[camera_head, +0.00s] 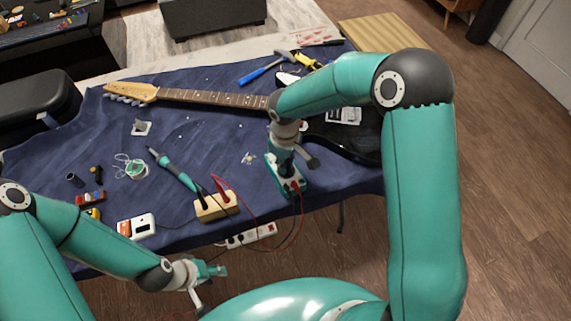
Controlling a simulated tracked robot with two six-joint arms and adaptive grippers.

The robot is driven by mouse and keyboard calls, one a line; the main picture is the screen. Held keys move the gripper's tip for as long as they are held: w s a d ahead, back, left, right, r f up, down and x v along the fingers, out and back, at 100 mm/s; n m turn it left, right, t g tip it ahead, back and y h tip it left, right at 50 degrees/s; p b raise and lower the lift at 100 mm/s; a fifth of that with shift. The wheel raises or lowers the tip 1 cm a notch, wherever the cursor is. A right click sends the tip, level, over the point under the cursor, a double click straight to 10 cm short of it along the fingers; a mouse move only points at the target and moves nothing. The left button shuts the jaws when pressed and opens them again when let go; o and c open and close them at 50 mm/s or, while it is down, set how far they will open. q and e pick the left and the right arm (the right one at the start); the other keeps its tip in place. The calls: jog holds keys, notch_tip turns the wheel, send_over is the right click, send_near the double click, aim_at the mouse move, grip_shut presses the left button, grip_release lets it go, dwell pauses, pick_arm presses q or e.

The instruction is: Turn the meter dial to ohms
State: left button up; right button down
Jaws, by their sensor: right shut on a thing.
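The meter (296,188) is a small teal-cased box on the blue cloth near the table's front edge, with red leads at its lower end. My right gripper (287,167) points down onto it from above and is shut at its face. The dial is hidden under the gripper, so its setting cannot be read. My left gripper (208,284) is open and empty, off the table's front edge at the lower left.
A guitar (215,97) lies behind the meter, partly hidden by my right arm. A soldering iron (172,168), a wooden block (216,206) with red probes and a white device (136,226) lie to the left.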

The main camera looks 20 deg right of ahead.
jog(key=shift+n, duration=1.3)
jog(key=shift+b, duration=0.3)
jog(key=c, duration=1.2)
grip_release()
notch_tip(320, 180, up, 12)
